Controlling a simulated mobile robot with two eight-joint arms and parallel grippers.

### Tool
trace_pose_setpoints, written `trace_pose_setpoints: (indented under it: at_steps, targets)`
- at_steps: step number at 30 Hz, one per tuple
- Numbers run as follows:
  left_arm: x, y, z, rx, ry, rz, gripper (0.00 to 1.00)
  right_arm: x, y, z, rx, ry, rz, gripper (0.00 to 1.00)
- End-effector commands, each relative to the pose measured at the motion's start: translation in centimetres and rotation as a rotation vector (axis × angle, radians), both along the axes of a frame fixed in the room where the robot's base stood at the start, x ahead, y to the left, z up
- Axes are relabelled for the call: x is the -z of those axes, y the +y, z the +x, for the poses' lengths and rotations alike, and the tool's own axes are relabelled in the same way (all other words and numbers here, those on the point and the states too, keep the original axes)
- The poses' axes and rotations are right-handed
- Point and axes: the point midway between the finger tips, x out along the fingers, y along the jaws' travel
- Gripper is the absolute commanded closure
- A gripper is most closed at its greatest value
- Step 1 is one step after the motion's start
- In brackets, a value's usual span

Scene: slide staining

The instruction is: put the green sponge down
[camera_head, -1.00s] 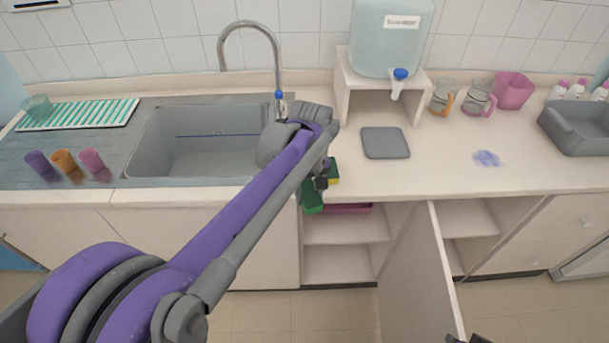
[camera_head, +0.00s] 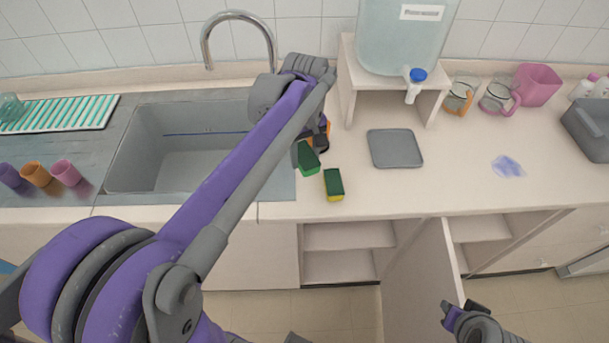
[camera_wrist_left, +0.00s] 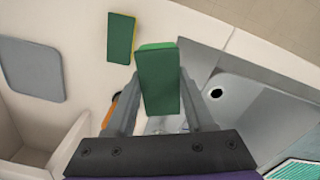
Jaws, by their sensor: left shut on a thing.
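My left gripper (camera_head: 312,147) is shut on a green sponge (camera_head: 308,158), held over the counter beside the sink's right edge. In the left wrist view, the green sponge (camera_wrist_left: 160,80) sits between the two fingers, its broad green face toward the camera. A second sponge, green with a yellow layer (camera_head: 333,184), lies on the counter just right of it, near the front edge; it also shows in the left wrist view (camera_wrist_left: 121,38). The gap under the held sponge is hard to judge. My right gripper (camera_head: 462,308) is at the lower right, near the open cabinet door; its jaws are unclear.
A grey square mat (camera_head: 395,148) lies on the counter (camera_head: 440,185) to the right, with free room around it. The sink (camera_head: 180,150) is on the left. A water dispenser (camera_head: 405,35) stands behind. An orange object (camera_wrist_left: 112,108) is partly hidden beside my left gripper.

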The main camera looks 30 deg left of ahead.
Motion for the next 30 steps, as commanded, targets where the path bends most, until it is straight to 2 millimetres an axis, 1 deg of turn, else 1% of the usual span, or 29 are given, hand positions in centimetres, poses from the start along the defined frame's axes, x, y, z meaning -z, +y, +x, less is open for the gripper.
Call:
trace_pose_setpoints:
  at_steps: [6, 13, 18, 21, 30]
  targets:
    - [4.0, 0.0, -0.1, 0.0, 0.001, 0.0, 1.0, 0.4, 0.0, -0.2, 0.0, 0.003, 0.0, 0.75]
    - [6.4, 0.0, -0.1, 0.0, 0.0, 0.0, 1.0, 0.6, 0.0, -0.2, 0.0, 0.004, 0.0, 0.75]
    - [8.9, 0.0, -0.1, 0.0, 0.001, 0.0, 1.0, 0.8, 0.0, -0.3, 0.0, 0.006, 0.0, 0.75]
    - [9.6, 0.0, -0.1, 0.0, 0.0, 0.0, 1.0, 0.8, 0.0, -0.3, 0.0, 0.006, 0.0, 0.75]
    - [9.8, 0.0, -0.1, 0.0, 0.001, 0.001, 1.0, 0.9, 0.0, -0.4, 0.0, 0.007, 0.0, 0.75]
